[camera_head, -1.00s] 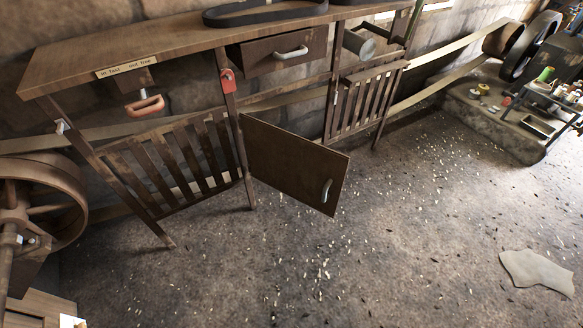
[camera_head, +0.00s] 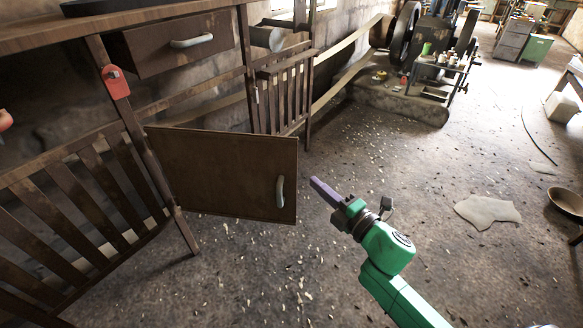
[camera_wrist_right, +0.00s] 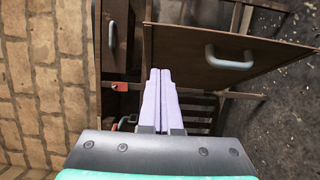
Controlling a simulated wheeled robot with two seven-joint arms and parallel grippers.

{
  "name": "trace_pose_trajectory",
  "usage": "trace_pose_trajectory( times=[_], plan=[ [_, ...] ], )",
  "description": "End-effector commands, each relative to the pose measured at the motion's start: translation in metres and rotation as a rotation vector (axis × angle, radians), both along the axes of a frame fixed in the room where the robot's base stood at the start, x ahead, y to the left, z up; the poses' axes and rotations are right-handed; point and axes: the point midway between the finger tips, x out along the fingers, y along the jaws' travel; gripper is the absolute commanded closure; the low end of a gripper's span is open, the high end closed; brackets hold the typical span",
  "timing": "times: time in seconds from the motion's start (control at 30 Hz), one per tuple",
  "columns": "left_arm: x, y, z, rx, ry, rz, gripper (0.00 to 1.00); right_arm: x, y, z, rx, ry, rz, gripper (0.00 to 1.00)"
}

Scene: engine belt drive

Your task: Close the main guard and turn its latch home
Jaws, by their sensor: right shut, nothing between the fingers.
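The main guard (camera_head: 222,174) is a brown door panel with a pale handle (camera_head: 280,191). It stands open, swung out from the post on its left side. A red latch (camera_head: 115,82) sits on that post, left of the panel. My right gripper (camera_head: 318,187) is just right of the panel, apart from the handle, its purple fingers shut and empty. In the right wrist view the closed fingers (camera_wrist_right: 158,95) point toward the bench, with the panel (camera_wrist_right: 190,45) and its handle (camera_wrist_right: 228,58) up to their right. The red latch (camera_wrist_right: 119,87) shows left of the fingertips. My left gripper is not in view.
A slatted guard (camera_head: 80,210) fills the bay left of the open panel. Another slatted guard (camera_head: 285,95) stands behind it. A drawer (camera_head: 175,42) is above. Flat belts run to an engine on a concrete block (camera_head: 400,105). The floor on the right is mostly clear, with a pale sheet (camera_head: 487,211).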

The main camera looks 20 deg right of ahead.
Motion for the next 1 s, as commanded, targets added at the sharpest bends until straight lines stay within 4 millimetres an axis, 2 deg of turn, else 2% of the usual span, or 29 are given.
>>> trace_pose_trajectory(
  times=[0.43,0.6,0.73,1.0],
  plan=[
    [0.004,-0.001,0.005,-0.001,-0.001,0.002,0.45,0.088,0.034,0.003,0.004,0.0,-0.003,1.0],
    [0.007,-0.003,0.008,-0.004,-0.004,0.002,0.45,0.113,0.021,0.001,0.004,0.004,-0.004,1.0],
    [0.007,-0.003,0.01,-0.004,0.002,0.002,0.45,0.121,0.017,0.001,0.004,0.004,-0.003,1.0],
    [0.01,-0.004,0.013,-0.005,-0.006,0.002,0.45,0.122,0.017,0.001,0.005,0.005,-0.003,1.0]
  ],
)
